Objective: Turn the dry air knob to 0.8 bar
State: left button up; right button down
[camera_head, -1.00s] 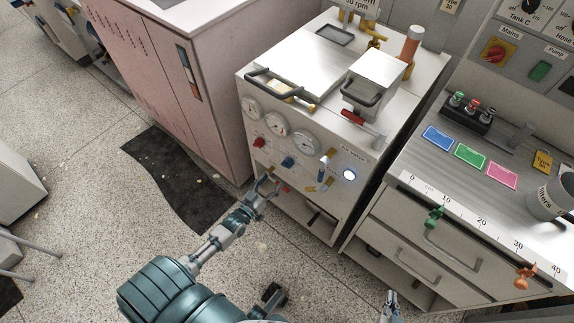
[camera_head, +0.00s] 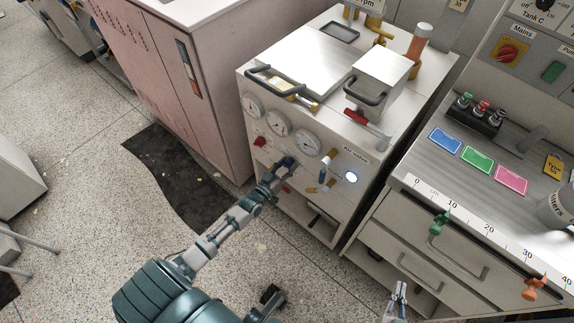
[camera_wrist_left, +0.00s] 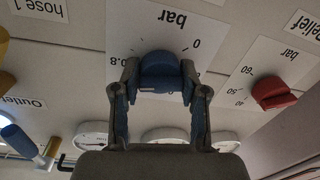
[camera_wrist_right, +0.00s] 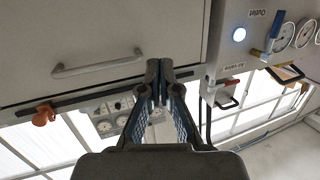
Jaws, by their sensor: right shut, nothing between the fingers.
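A blue knob (camera_wrist_left: 160,72) sits on a white dial plate (camera_wrist_left: 203,50) marked "bar", "0" and "0.8", upside down in the left wrist view. My left gripper (camera_wrist_left: 160,80) has a finger on each side of the knob, very close to it; whether both press on it cannot be told. In the head view my left gripper (camera_head: 283,168) is at the front of the white cabinet (camera_head: 345,208), partly hiding the blue knob. The knob's name label is not readable. My right gripper (camera_wrist_right: 160,90) is shut and empty; it also shows low in the head view (camera_head: 401,288).
A red knob (camera_wrist_left: 272,92) on its own bar dial is close beside the blue one. Gauges (camera_head: 279,124) stand above, and a blue-handled valve (camera_head: 325,166) to the right. A drawer bench (camera_head: 440,250) stands near my right gripper.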

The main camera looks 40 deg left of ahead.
pick_arm(q)
jog(key=c, duration=0.4)
jog(key=shift+o, duration=0.2)
jog(key=shift+r+p, duration=0.1)
jog(key=shift+p, duration=0.2)
jog(key=shift+m, duration=0.3)
jog(key=o, duration=1.1)
pick_arm(e)
jog(key=shift+s+d+f+g+h, duration=0.1)
jog(key=shift+s+f+g+h, duration=0.05)
jog(key=shift+f+g, duration=0.25)
jog(key=shift+s+d+f+g+h, duration=0.1)
jog(key=shift+s+f+g+h, duration=0.05)
jog(key=shift+f+g, duration=0.2)
pick_arm(q)
jog(key=shift+s, duration=0.1)
jog(key=s, duration=1.1)
jog(key=shift+s+a+f, duration=0.2)
jog(key=shift+s, duration=0.2)
